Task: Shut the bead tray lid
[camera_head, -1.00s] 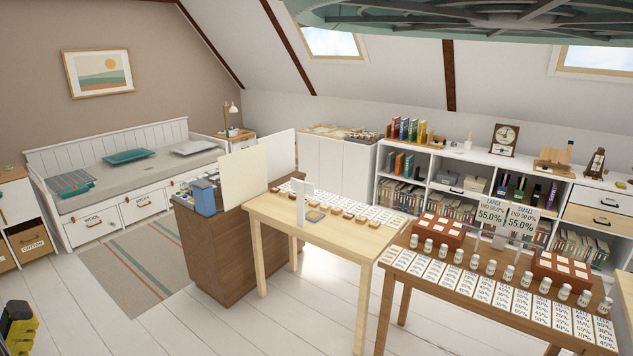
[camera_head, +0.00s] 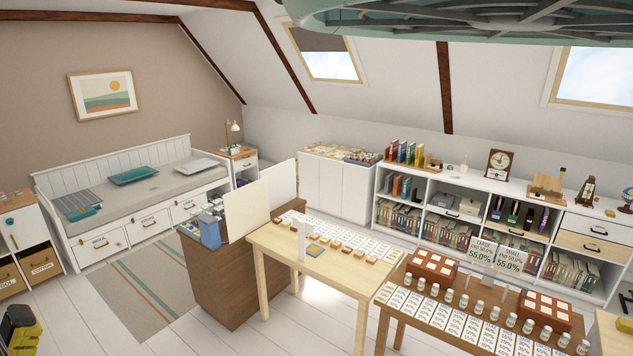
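I cannot make out a bead tray or its lid for certain at this distance. A low white cabinet (camera_head: 335,190) at the back middle carries flat, tan-topped trays (camera_head: 335,150) and a darker box of small items (camera_head: 363,157); their contents are too small to tell. A black and yellow part of my own body shows at the lower left edge. No gripper fingertips can be seen.
A pale wood table (camera_head: 285,247) and a brown table (camera_head: 408,288), both with rows of cards, stand in front. A dark wooden chest (camera_head: 215,275) with upright panels is left of them. Floor is clear around the striped rug (camera_head: 150,290).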

